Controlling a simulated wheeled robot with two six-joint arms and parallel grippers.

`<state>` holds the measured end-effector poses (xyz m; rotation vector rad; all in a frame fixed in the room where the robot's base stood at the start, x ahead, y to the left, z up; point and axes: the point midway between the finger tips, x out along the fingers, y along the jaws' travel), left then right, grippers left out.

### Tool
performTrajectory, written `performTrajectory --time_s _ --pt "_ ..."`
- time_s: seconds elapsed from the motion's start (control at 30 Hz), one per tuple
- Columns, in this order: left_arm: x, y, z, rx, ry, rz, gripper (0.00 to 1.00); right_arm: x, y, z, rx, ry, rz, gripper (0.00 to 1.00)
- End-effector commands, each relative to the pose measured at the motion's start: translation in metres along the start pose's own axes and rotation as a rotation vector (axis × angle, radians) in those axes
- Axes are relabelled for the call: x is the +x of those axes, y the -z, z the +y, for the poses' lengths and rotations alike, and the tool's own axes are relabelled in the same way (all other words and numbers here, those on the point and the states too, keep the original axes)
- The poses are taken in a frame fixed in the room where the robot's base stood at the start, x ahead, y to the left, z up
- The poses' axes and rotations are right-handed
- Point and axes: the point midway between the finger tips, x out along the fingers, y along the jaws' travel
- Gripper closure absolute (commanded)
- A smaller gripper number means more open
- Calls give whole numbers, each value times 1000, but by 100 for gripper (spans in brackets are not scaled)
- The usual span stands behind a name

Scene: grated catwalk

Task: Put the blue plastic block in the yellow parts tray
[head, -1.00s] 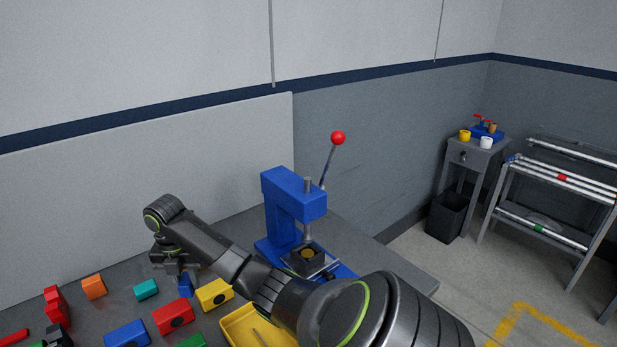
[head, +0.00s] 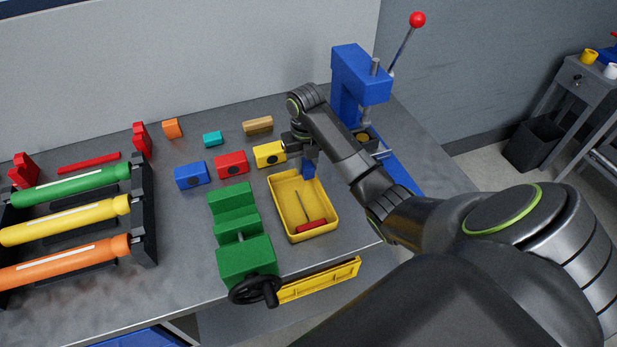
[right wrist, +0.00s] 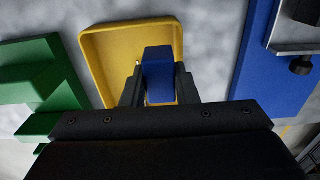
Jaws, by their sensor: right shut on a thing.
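The yellow parts tray (head: 287,200) sits on the bench right of the green vise, with a red-handled screwdriver (head: 311,226) in it. My right gripper (head: 305,158) is shut on the blue plastic block (head: 309,171), at the tray's far right end. In the right wrist view the blue block (right wrist: 159,72) is between the fingers, with the yellow tray (right wrist: 98,52) behind it. The block looks to be over the tray; its height above the tray floor is hard to tell. My left gripper is not in view.
A green vise (head: 240,250) stands left of the tray. A blue press (head: 358,85) stands to its right. Blue, red and yellow boxes with dark round spots (head: 231,164) sit behind. Coloured tubes (head: 65,215) lie in a rack at the left.

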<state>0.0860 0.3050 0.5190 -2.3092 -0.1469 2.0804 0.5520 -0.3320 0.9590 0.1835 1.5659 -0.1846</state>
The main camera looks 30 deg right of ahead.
Motion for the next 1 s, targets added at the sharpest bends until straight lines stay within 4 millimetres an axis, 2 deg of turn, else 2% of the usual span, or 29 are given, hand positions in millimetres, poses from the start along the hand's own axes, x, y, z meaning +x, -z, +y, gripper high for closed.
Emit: performTrajectory --time_s 0.43,0.87,0.9,1.0 --pt "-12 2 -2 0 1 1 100 50 0 0 0 0 2 96" --pt "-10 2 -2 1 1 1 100 59 0 0 1 1 -2 96" --pt "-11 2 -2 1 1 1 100 58 0 0 1 1 -2 68" --pt "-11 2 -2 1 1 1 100 58 0 0 1 1 -2 55"
